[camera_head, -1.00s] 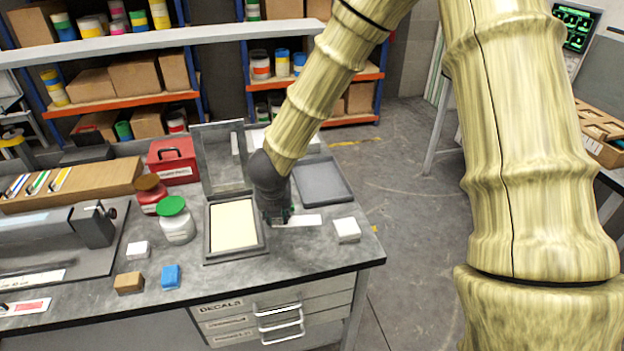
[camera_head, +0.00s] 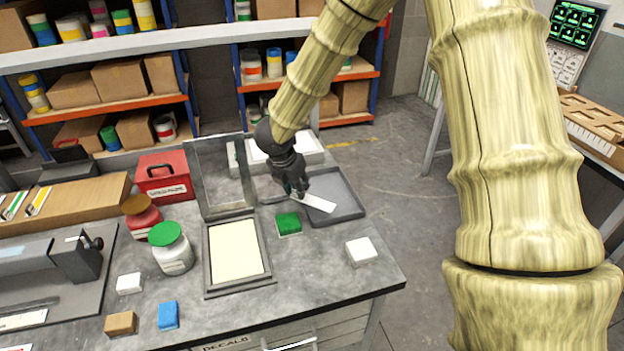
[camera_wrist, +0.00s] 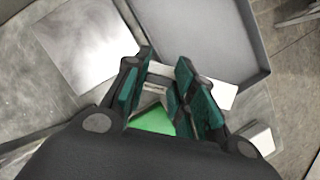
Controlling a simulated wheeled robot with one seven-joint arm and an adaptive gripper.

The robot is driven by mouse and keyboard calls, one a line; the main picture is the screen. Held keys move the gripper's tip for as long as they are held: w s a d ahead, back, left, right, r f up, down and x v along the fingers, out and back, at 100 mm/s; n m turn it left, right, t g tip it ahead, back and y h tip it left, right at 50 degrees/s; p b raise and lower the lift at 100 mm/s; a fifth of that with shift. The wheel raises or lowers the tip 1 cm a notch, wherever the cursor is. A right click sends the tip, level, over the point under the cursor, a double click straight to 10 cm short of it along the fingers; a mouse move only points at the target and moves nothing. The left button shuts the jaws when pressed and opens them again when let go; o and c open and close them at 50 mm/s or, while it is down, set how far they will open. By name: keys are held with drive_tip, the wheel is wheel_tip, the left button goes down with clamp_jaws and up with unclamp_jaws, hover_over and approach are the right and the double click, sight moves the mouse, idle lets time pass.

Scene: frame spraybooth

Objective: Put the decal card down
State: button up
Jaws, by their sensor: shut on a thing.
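The decal card (camera_head: 318,203) is a thin white strip. My gripper (camera_head: 296,192) is shut on one end of it, and the other end sticks out to the right over the shallow grey tray (camera_head: 345,211). In the wrist view the card (camera_wrist: 219,93) shows between and beyond the teal-padded fingers of my gripper (camera_wrist: 172,95), in front of the grey tray (camera_wrist: 190,30). Whether the card touches the tray floor I cannot tell. A green block (camera_head: 288,223) stands beside the tray, just below my gripper; it is partly hidden by the fingers in the wrist view (camera_wrist: 153,119).
An open framed box with a cream pad (camera_head: 236,250) and raised lid stands left of the tray. A white block (camera_head: 361,251) sits near the bench's right edge. A green-lidded jar (camera_head: 172,250), a red-brown jar (camera_head: 141,214) and a red case (camera_head: 164,178) stand left.

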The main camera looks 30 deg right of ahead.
drive_tip(key=w+d, duration=0.1)
drive_tip(key=d, duration=0.1)
drive_tip(key=w+d+p, duration=0.1)
drive_tip(key=d, duration=0.1)
drive_tip(key=w+d+p, duration=0.1)
drive_tip(key=d, duration=0.2)
drive_tip(key=shift+w+f, duration=0.15)
drive_tip(key=shift+f, duration=0.15)
drive_tip(key=shift+f+p, duration=0.8)
drive_tip(key=shift+f, duration=0.95)
drive_tip(key=shift+f, duration=0.15)
drive_tip(key=o, duration=0.5)
drive_tip(key=shift+a+r, duration=0.1)
drive_tip(key=shift+r, duration=0.15)
drive_tip(key=b+v, duration=0.2)
drive_tip(key=v, duration=0.9)
drive_tip(key=shift+a+r, duration=0.1)
drive_tip(key=shift+r, duration=0.25)
